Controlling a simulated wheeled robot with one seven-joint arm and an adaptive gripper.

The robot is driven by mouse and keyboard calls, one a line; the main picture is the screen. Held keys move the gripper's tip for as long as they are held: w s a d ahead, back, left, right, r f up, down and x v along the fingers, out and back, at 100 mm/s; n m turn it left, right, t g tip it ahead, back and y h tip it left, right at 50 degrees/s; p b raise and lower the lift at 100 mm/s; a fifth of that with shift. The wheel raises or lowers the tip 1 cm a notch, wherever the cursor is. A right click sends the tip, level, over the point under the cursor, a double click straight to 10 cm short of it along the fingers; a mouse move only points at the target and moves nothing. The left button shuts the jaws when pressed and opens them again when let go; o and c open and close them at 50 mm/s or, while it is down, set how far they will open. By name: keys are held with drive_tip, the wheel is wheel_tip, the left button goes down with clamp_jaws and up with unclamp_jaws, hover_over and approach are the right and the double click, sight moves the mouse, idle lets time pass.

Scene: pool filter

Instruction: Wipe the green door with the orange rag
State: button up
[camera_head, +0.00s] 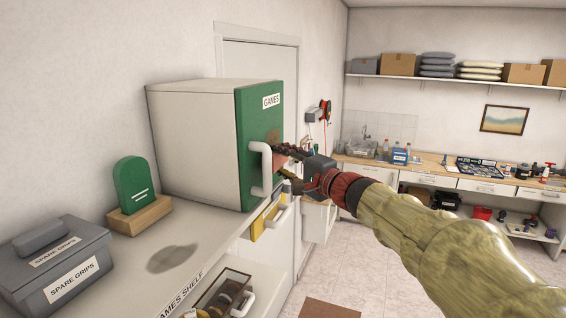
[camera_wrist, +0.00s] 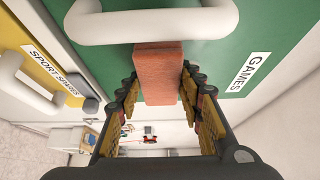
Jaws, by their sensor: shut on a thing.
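The green door (camera_head: 258,105) with a "GAMES" label is the front of a white cabinet on the shelf at the left. It also fills the top of the wrist view (camera_wrist: 215,55), and its white handle (camera_head: 256,170) is beside the rag. A brownish patch (camera_head: 273,135) shows on the door. My gripper (camera_head: 288,161) is shut on the orange rag (camera_wrist: 160,70), a block-like piece between the fingers. The rag's far end is at the door face near the handle; I cannot tell whether it touches.
A green rounded plaque on a wooden base (camera_head: 137,195) and a grey "SPARE GRIPS" box (camera_head: 60,265) stand on the shelf left of the cabinet. A yellow "SPORT SPARES" front (camera_wrist: 45,60) with a white handle is close beside the door. A cluttered workbench (camera_head: 430,165) is behind.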

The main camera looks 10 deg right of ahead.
drive_tip(key=shift+w+a+b, duration=0.4)
drive_tip(key=shift+a, duration=0.15)
drive_tip(key=shift+d, duration=0.1)
